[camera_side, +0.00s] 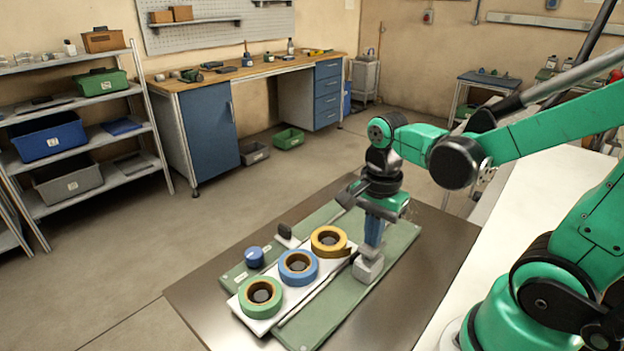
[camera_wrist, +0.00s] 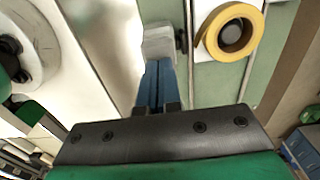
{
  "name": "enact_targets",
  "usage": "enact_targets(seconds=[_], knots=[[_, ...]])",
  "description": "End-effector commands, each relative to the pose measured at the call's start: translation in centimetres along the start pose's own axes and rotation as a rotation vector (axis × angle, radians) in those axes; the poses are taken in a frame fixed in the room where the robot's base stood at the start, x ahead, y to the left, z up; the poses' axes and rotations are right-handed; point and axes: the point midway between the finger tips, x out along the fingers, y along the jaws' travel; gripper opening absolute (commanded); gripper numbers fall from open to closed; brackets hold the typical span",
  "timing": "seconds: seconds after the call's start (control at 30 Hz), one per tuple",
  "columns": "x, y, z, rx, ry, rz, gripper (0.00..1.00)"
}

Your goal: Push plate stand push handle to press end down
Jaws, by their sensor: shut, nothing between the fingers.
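The stand is a green base (camera_side: 390,245) carrying a white plate (camera_side: 258,326). A green reel (camera_side: 261,298), a blue reel (camera_side: 298,268) and a yellow reel (camera_side: 329,241) lie in a row on the plate; the yellow one also shows in the wrist view (camera_wrist: 232,32). A pale grey block (camera_side: 368,268), which looks like the push handle, is beside the plate's yellow-reel end. My gripper (camera_side: 373,240) points down with its blue fingers together and empty. In the wrist view, the fingertips (camera_wrist: 157,68) meet the grey block (camera_wrist: 158,42); I cannot tell whether they touch.
A blue round knob (camera_side: 255,257) and a dark upright piece (camera_side: 285,231) stand on the base's far left side. Bare metal table (camera_side: 200,293) surrounds the base. A workbench and shelves stand well behind.

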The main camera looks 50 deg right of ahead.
Motion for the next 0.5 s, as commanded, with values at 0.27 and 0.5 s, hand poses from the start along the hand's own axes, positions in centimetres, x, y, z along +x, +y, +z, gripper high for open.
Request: enact_targets(seconds=[0.27,0.5], knots=[[0.43,-0.02,-0.01,0.0,0.0,0.0,0.0],[0.79,0.0,0.0,0.0,0.0,0.0,0.0]])
